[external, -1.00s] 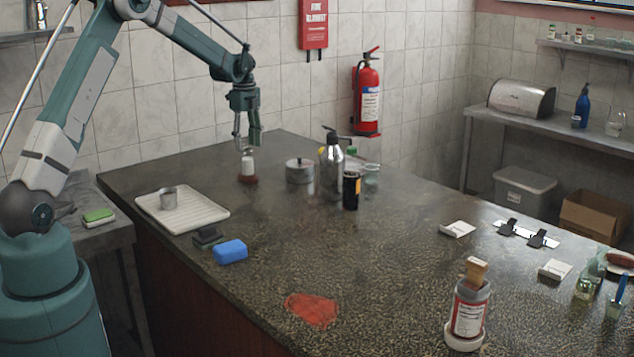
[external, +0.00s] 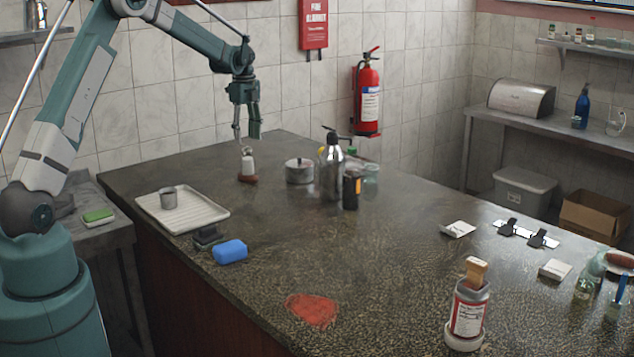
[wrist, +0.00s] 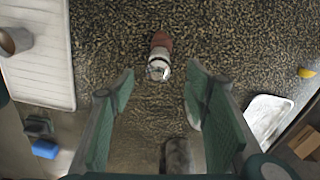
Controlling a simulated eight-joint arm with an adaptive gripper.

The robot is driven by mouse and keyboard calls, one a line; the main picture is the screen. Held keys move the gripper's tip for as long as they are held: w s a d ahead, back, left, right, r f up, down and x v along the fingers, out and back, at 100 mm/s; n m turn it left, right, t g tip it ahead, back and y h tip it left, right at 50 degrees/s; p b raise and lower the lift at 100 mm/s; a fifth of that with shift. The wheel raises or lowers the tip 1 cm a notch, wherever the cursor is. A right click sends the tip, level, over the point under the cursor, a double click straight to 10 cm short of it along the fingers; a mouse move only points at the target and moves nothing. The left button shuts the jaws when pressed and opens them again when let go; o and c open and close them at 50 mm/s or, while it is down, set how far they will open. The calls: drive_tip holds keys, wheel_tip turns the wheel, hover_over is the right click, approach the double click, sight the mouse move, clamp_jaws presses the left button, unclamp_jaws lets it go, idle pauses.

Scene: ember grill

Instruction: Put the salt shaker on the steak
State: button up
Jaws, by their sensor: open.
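The salt shaker (external: 247,166) is a small white-bodied shaker with a metallic top, standing upright near the back of the counter. In the wrist view, the shaker (wrist: 159,66) lies just ahead of and between the fingertips. A red-brown piece (external: 248,180) is at its foot; it also shows in the wrist view (wrist: 161,41). I cannot tell for sure whether this is the steak under the shaker. A flat red patch (external: 310,310), perhaps meat, lies at the counter's front. My gripper (external: 247,138) is open and empty, just above the shaker.
A lidded pot (external: 300,171), a steel bottle (external: 331,165) and a dark jar (external: 351,190) stand right of the shaker. A white tray (external: 205,215) with a metal cup (external: 169,198) and a blue block (external: 230,252) are at the left. The middle counter is clear.

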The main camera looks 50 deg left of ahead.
drive_tip(key=s+d+r+n+t, duration=0.2)
drive_tip(key=s+d+r+n, duration=0.2)
drive_tip(key=s+d+r, duration=0.7)
drive_tip(key=s+d+r+n+t, duration=0.1)
drive_tip(key=s+d+r+n, duration=0.2)
drive_tip(key=s+d+r, duration=0.8)
drive_tip(key=s+d+n+t, duration=0.2)
drive_tip(key=s+d+n, duration=0.2)
drive_tip(key=s+d, duration=0.8)
drive_tip(key=s+d+f+n+t, duration=0.1)
drive_tip(key=s+d+f+n, duration=0.1)
drive_tip(key=s, duration=0.4)
drive_tip(key=s+d+f+n+t, duration=0.1)
drive_tip(key=s+d+f+n, duration=0.1)
drive_tip(key=s+d+f, duration=0.2)
drive_tip(key=shift+s+d+f+n, duration=0.4)
drive_tip(key=shift+s+d, duration=0.35)
drive_tip(key=shift+s, duration=1.05)
wheel_tip(320, 180, down, 10)
drive_tip(key=b, duration=1)
